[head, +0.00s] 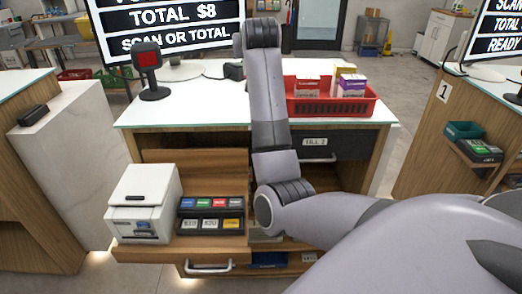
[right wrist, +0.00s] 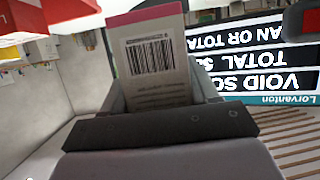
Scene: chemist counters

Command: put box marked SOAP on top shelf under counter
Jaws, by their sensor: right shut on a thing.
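My right gripper (right wrist: 160,92) is shut on a white box with a pink edge and a barcode (right wrist: 152,58) in the right wrist view. The face showing has no readable SOAP mark, so I cannot tell whether it is the soap box. In the head view my right forearm stands up in front of the counter (head: 190,112), and its gripper and the held box are hidden. My left gripper is not in view.
A red basket (head: 330,108) with several boxes stands on the counter, right of my forearm. A scanner (head: 149,70) and large screen (head: 170,28) stand left. A white printer (head: 143,203) and key pad (head: 211,216) sit on a lower pulled-out board. A lower handle (head: 208,268) sticks out.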

